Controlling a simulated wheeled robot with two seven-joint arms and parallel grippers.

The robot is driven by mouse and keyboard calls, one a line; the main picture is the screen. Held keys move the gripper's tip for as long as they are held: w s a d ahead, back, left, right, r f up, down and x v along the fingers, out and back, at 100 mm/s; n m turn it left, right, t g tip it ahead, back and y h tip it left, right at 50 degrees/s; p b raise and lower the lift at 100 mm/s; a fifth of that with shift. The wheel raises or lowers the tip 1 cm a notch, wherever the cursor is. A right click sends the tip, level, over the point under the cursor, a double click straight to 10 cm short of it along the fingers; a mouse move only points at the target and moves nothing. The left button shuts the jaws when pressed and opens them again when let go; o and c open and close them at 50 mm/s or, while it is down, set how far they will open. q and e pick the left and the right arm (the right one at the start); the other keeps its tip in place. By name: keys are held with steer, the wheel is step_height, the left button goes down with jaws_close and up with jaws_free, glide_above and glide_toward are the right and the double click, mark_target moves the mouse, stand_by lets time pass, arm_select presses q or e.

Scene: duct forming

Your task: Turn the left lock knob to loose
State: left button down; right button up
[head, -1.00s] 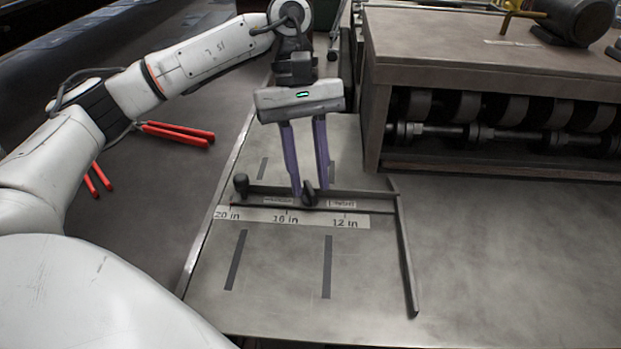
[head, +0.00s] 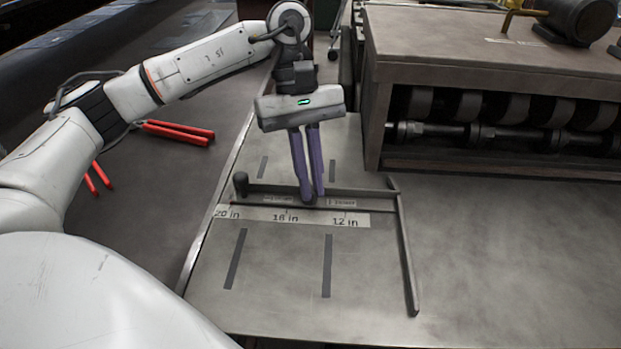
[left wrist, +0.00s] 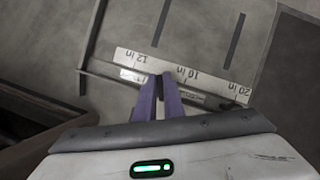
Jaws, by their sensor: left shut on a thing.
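My left gripper (head: 312,198) reaches down to the dark bar (head: 365,193) of the gauge on the metal table, its two purple fingers close together. They are shut on the small dark lock knob near the 16 in mark. The fingers hide nearly all of the knob, so I cannot tell its turn angle. In the left wrist view the fingertips (left wrist: 159,80) meet at the bar beside the ruler strip (left wrist: 210,85). A dark upright post with a round top (head: 241,184) stands at the bar's left end. My right gripper is not in view.
Small labels on the bar (head: 341,203) are too small to read surely. A roller machine (head: 480,60) stands at the back right. Red-handled tools (head: 178,133) lie on the dark surface at left. The table's front and right are clear.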

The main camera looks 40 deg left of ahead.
arm_select(q)
steer(key=shift+f+n+t+h+b, duration=0.15)
steer(key=shift+n+t+h+b, duration=0.15)
steer(key=shift+n+b, duration=0.5)
steer(key=shift+n+t+b, duration=0.4)
steer(key=shift+n+b, duration=0.05)
steer(key=shift+n, duration=0.75)
steer(key=shift+w+n+t+b, duration=0.1)
steer(key=shift+n+t+b, duration=0.2)
steer(key=shift+n, duration=0.3)
steer(key=shift+n+b, duration=0.3)
steer(key=shift+n, duration=0.5)
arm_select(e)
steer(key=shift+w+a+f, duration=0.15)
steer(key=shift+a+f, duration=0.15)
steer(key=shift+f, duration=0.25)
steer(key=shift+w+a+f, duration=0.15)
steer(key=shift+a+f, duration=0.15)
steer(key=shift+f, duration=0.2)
arm_select(q)
steer(key=shift+t, duration=0.3)
steer(key=shift+r, duration=0.2)
steer(key=c, duration=1.9)
jaws_free()
steer(key=shift+o, duration=0.2)
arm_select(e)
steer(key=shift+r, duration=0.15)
